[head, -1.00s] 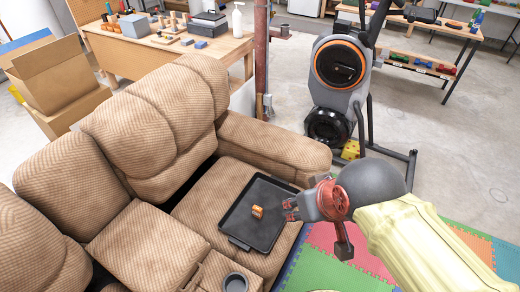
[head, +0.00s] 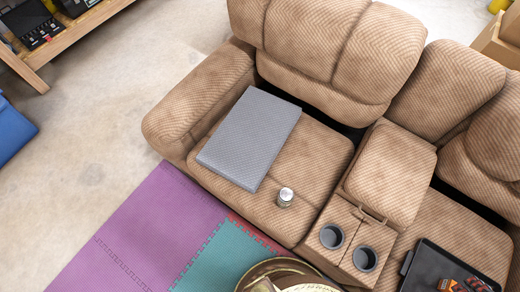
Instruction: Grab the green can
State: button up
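A small can (head: 286,197) with a shiny silver top stands upright on the left seat of the tan recliner sofa (head: 325,165), near its front edge. Its side is barely visible from above, so I cannot tell for sure whether it is green.
A grey flat slab (head: 250,138) lies on the same seat, behind and left of the can. A console with two cup holders (head: 348,247) stands right of the can. Foam mats (head: 150,230) cover the floor in front. A wooden bench (head: 60,40) is at the upper left.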

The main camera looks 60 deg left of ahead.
aim_at(286, 196)
jog(key=u, duration=2.1)
jog(key=j+z, duration=0.15)
jog(key=j, duration=0.25)
jog(key=k+j+z, duration=0.15)
jog(key=j, duration=0.25)
jog(key=k+j+z, duration=0.15)
jog(key=j, duration=0.25)
jog(key=k+j+z, duration=0.1)
jog(key=j, duration=0.3)
jog(key=k+j+z, duration=0.15)
jog(key=j, duration=0.25)
